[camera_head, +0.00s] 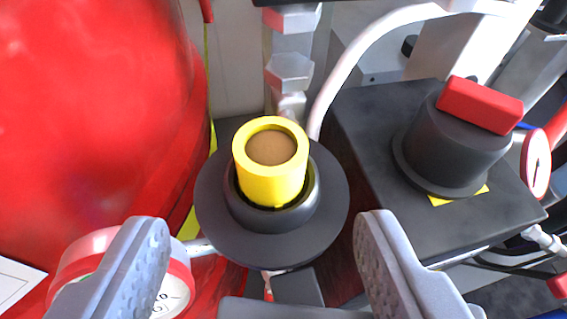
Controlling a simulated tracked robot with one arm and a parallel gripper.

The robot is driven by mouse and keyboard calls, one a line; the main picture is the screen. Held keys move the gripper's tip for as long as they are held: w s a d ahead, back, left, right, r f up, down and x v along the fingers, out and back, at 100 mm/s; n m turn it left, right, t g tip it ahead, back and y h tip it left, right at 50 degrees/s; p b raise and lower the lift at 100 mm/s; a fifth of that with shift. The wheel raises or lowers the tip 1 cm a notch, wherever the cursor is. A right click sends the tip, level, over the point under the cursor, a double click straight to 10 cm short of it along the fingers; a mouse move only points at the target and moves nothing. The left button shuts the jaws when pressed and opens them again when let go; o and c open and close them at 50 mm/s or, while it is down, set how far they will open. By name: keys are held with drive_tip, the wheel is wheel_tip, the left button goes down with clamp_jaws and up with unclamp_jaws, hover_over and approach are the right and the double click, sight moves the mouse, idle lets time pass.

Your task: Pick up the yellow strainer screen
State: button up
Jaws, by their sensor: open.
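The yellow strainer screen (268,185) is a short cylinder with a yellow rim and a brown round top face. It stands upright in the opening of a round black flanged housing (219,208), its upper part sticking out. My gripper (265,250) is open, with one grey finger at the lower left and one at the lower right. The fingers are apart from the strainer, which shows between and beyond them. The lower end of the strainer is hidden inside the housing.
A large red tank (95,110) fills the left side. A red-rimmed gauge (178,290) sits behind the left finger. At right, a black box (375,140) carries a black knob (450,145) with a red bar (480,105). A white hose (350,62) and metal fittings (290,70) stand behind the housing.

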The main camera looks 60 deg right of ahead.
sight(270, 160)
drive_tip(key=x, duration=0.4)
drive_tip(key=shift+b, duration=0.3)
drive_tip(key=shift+r+b+x, duration=0.15)
drive_tip(key=shift+b+x, duration=0.25)
drive_tip(key=shift+x, duration=0.9)
drive_tip(key=shift+r+b+x, duration=0.15)
drive_tip(key=shift+b+x, duration=0.25)
drive_tip(key=shift+x, duration=0.95)
drive_tip(key=shift+d+r, duration=0.1)
drive_tip(key=shift+d, duration=0.05)
drive_tip(key=c, duration=1.1)
